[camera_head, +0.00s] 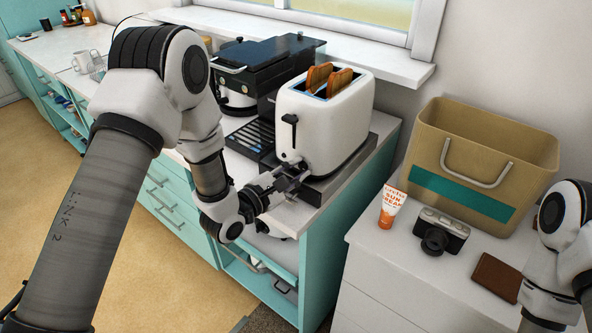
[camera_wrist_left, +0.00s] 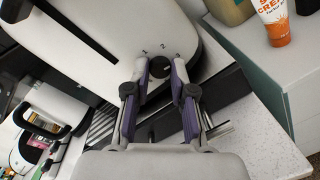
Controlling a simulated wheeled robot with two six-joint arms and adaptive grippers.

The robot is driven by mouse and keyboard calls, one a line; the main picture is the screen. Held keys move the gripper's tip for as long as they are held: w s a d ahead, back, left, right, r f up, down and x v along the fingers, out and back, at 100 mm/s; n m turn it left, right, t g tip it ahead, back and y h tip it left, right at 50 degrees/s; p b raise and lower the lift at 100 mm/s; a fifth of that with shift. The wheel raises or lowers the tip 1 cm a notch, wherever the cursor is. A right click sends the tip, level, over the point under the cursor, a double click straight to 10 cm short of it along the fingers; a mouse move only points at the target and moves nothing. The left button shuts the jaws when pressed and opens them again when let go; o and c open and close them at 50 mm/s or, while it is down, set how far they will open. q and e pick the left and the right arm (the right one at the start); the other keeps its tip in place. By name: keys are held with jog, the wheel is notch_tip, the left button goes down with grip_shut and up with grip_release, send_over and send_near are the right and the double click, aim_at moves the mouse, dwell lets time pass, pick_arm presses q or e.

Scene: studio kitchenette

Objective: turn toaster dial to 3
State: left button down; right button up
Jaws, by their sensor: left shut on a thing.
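A white toaster (camera_head: 322,125) with two slices of toast (camera_head: 330,78) in its slots stands on the counter, with a black lever on its front. It fills the upper part of the left wrist view (camera_wrist_left: 110,30). Its dark round dial (camera_wrist_left: 159,71) sits low on the front, below the printed marks 1, 2 and 3. My left gripper (camera_head: 291,182) is at the toaster's lower front. In the left wrist view its two fingers (camera_wrist_left: 160,68) are shut on the dial, one on each side. I cannot tell where the dial points. My right gripper is not visible.
A black coffee machine (camera_head: 265,70) stands behind the toaster to the left. On the right, a white cabinet holds a sunscreen tube (camera_head: 390,208), a camera (camera_head: 440,232), a brown wallet (camera_head: 497,277) and a tan basket (camera_head: 480,150). My right arm is at the right edge.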

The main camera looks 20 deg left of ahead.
pick_arm(q)
jog(key=c, duration=1)
grip_release()
jog(key=v, duration=1.2)
jog(key=shift+f, duration=0.2)
